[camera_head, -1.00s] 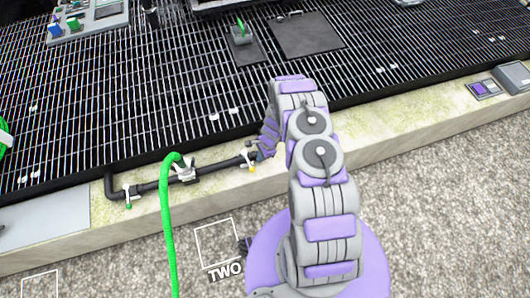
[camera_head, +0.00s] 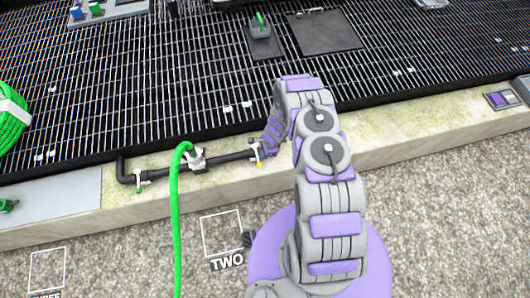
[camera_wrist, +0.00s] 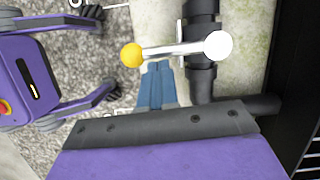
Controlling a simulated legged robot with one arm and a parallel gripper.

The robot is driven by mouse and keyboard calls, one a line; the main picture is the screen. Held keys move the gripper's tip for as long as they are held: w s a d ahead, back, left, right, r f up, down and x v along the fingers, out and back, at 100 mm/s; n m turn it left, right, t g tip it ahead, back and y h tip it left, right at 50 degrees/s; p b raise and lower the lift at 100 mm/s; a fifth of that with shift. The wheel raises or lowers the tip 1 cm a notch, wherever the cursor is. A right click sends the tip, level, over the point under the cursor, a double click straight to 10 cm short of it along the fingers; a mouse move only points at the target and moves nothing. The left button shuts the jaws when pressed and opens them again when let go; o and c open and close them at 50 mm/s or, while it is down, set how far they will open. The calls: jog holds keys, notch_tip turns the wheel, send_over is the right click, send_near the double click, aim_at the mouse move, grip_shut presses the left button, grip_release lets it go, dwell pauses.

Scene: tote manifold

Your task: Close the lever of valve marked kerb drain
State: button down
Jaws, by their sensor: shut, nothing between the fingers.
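A dark pipe (camera_head: 222,160) runs along the pale kerb, with a yellow-tipped valve lever (camera_head: 259,154) at its right end and a green-tipped lever (camera_head: 139,183) at its left end. In the wrist view, the yellow-tipped lever (camera_wrist: 175,50) is a white bar from a round white hub to a yellow ball, lying across the pipe (camera_wrist: 201,75). My gripper (camera_wrist: 159,68) is shut and empty, its blue fingertips just beside the bar, between ball and hub; contact is unclear. In the head view my arm hides the gripper. No kerb drain marking is readable.
A green hose (camera_head: 175,220) rises from gravel to a fitting (camera_head: 196,158) mid-pipe. Black grating (camera_head: 100,90) lies behind the kerb. A green coil (camera_head: 12,120) sits at left. A white square marked TWO (camera_head: 222,232) is on the gravel.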

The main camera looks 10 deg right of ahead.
jog(key=shift+s+a+p, duration=0.3)
jog(key=shift+a+p, duration=0.15)
jog(key=shift+p, duration=0.4)
jog(key=shift+s+a+f, duration=0.1)
jog(key=shift+a, duration=0.05)
jog(key=d+r+p, duration=0.2)
jog(key=d+r, duration=0.5)
jog(key=r, duration=0.3)
jog(key=shift+w+d+r+p, duration=0.2)
jog(key=shift+w+d+p, duration=0.05)
jog(key=shift+p, duration=0.05)
jog(key=shift+d, duration=0.3)
